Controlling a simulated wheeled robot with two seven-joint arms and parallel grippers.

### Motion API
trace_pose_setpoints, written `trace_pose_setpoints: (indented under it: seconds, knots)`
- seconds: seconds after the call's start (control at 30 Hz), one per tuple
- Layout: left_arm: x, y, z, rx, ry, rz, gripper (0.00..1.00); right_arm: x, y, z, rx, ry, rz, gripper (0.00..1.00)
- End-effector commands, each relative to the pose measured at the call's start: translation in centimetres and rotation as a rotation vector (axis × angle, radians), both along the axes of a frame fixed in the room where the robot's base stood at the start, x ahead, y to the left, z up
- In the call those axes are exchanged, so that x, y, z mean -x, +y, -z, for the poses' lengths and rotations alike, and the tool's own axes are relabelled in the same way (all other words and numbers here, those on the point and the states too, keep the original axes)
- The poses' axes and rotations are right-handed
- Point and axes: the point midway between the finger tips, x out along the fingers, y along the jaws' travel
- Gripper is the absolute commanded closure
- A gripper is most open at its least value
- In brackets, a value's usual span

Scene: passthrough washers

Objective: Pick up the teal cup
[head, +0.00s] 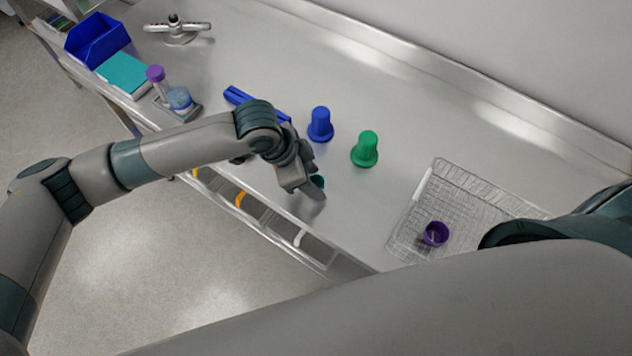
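A small teal cup (318,181) stands on the steel bench near its front edge. My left gripper (309,190) is right at it, pointing down, and hides much of the cup. I cannot tell whether the fingers are around the cup or beside it, or whether they are closed. My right gripper is not in view; only links of my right arm show at the lower right.
A blue stepped piece (320,125) and a green one (365,150) stand just behind the cup. A wire tray (408,226) at right holds a purple cup (435,234). A blue bar (237,95), purple-capped bottle (157,76) and blue bin (97,40) are left.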

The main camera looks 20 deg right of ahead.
Motion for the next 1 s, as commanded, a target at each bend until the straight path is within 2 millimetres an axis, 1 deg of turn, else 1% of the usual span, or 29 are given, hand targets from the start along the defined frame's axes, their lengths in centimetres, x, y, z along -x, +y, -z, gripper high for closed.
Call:
trace_pose_setpoints:
  seconds: [0.03, 0.13, 0.17, 0.5, 0.67, 0.83, 0.93, 1.0]
  knots:
    - [0.0, 0.0, 0.0, 0.000, 0.000, 0.000, 0.65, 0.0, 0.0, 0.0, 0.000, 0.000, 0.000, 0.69]
    - [0.0, 0.0, 0.0, 0.000, 0.000, 0.000, 0.89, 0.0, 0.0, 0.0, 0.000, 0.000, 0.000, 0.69]
    - [0.0, 0.0, 0.0, 0.000, 0.000, 0.000, 0.90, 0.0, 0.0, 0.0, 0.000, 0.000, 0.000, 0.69]
    - [0.0, 0.0, -0.1, 0.000, 0.000, 0.000, 0.90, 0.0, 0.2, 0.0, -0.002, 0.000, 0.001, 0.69]
    - [0.0, 0.0, -0.5, 0.000, -0.001, 0.001, 0.90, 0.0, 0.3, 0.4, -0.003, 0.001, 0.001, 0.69]
    - [0.0, 0.0, -2.2, 0.001, -0.003, 0.002, 0.90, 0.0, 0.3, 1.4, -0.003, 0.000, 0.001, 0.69]
    - [-0.1, 0.0, -3.8, 0.002, -0.005, 0.003, 0.90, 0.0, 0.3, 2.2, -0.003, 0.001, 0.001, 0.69]
    - [1.0, -0.9, -4.5, 0.002, -0.002, 0.007, 0.90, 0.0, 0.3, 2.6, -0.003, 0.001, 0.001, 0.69]
